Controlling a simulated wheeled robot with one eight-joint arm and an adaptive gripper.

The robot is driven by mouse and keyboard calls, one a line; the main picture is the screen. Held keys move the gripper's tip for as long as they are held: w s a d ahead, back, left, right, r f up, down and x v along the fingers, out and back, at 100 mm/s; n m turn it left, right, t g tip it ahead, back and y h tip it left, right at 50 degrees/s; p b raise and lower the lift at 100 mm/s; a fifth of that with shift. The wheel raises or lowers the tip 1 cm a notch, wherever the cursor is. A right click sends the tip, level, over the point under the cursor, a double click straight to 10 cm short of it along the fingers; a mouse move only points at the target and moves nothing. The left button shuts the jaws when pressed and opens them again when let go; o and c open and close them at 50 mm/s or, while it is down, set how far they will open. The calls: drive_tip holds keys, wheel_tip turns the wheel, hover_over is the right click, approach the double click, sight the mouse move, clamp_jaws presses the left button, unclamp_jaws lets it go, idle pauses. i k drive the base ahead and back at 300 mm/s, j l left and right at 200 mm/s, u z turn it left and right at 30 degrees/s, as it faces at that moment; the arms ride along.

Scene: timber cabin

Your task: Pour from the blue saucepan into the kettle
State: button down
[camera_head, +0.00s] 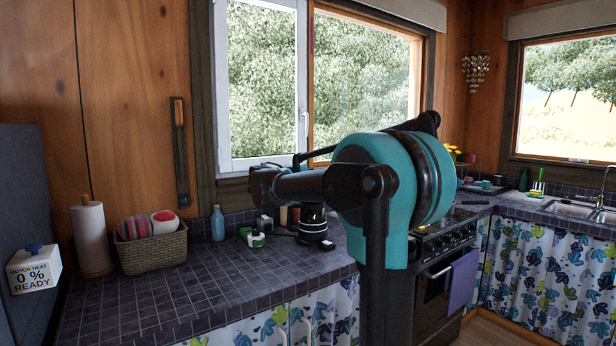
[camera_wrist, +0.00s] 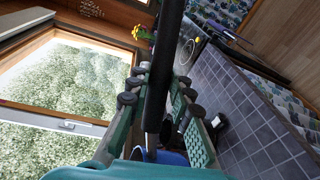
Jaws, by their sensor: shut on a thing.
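In the wrist view my gripper (camera_wrist: 159,88) is shut on a long black handle (camera_wrist: 160,50) that runs up through the picture between the teal fingers. A piece of the blue saucepan (camera_wrist: 174,157) shows low in that view, below the fingers; most of it is hidden. In the head view my teal and black arm covers the middle, and I cannot make out the saucepan there. A dark, rounded vessel (camera_head: 313,224), which looks like the kettle, stands on the tiled counter beneath my arm. Whether its top is open cannot be told.
The tiled counter (camera_head: 190,292) has free room at its front left. A wicker basket (camera_head: 153,252), a paper roll (camera_head: 91,240), a blue bottle (camera_head: 218,225) and a small green-and-white item (camera_head: 256,239) stand along its back. The stove (camera_head: 440,270) is to the right; windows are close behind.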

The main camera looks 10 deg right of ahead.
sight(313, 227)
drive_tip(key=i, duration=0.95)
